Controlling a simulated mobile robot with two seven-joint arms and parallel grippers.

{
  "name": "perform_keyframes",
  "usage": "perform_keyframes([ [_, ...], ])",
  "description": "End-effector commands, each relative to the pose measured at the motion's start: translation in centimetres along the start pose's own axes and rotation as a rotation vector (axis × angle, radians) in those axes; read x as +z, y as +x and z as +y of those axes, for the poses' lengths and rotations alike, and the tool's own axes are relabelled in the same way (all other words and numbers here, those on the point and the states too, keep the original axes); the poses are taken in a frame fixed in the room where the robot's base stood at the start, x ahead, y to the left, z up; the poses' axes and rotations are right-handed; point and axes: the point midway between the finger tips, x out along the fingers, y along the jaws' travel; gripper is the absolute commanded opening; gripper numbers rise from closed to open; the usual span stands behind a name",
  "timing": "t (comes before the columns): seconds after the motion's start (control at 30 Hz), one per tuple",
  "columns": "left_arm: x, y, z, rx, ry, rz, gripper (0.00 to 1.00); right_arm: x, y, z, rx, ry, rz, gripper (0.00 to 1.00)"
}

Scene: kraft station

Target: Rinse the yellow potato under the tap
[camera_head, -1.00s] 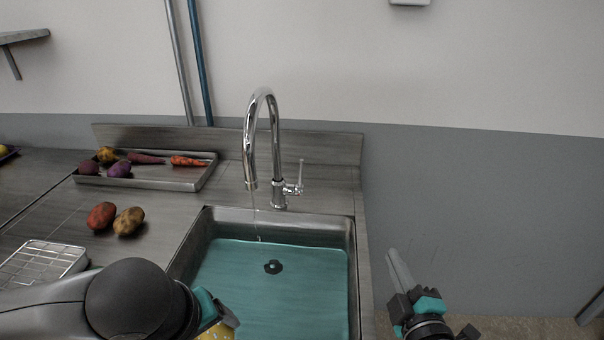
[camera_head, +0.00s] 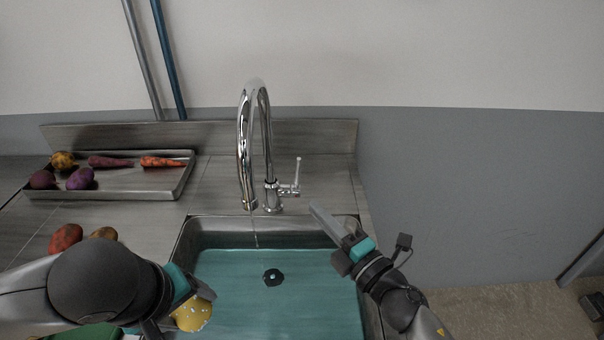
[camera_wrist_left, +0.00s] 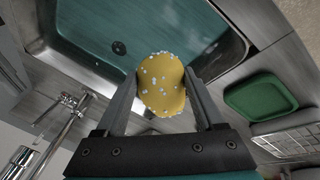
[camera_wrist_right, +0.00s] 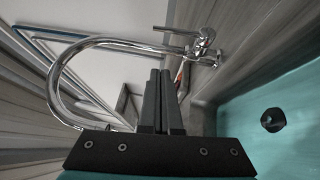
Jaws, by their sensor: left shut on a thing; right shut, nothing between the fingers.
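The yellow potato (camera_head: 192,313), dotted with small white specks, is held in my left gripper (camera_head: 207,298) over the front left part of the sink. In the left wrist view the potato (camera_wrist_left: 162,84) sits between the two fingers, with the basin below it. The chrome tap (camera_head: 246,150) stands behind the sink, and a thin stream of water (camera_head: 256,232) falls from its spout into the basin, apart from the potato. My right gripper (camera_head: 318,208) is shut and empty, over the sink's back right edge near the tap lever (camera_head: 297,178). In the right wrist view its fingers (camera_wrist_right: 160,75) are together.
The sink (camera_head: 205,225) has a teal bottom and a dark drain (camera_head: 273,277). A metal tray (camera_head: 140,180) with several vegetables stands at the back left. A red potato (camera_head: 66,238) and a brown one (camera_head: 103,233) lie left of the sink. A green tray (camera_wrist_left: 262,97) shows in the left wrist view.

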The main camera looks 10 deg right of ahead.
Motion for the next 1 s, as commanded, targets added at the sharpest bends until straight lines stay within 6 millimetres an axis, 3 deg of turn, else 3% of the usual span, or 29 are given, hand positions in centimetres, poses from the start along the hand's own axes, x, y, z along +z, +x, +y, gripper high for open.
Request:
perform_keyframes([
  [0.43,-0.2,-0.6,0.2,0.001,0.0,0.001,0.08,0.0,7.2,0.1,0.002,0.002,-0.002,0.0],
  [0.5,-0.1,-0.4,0.1,0.001,0.0,0.001,0.08,1.0,7.9,0.1,0.001,-0.001,-0.003,0.0],
  [0.73,-0.1,-0.3,0.1,0.001,0.0,0.001,0.08,2.5,9.4,0.0,0.0,0.0,-0.001,0.0],
  [1.0,-0.1,-0.2,0.1,0.001,0.0,0.001,0.08,2.9,9.6,0.0,0.0,0.001,-0.001,0.0],
])
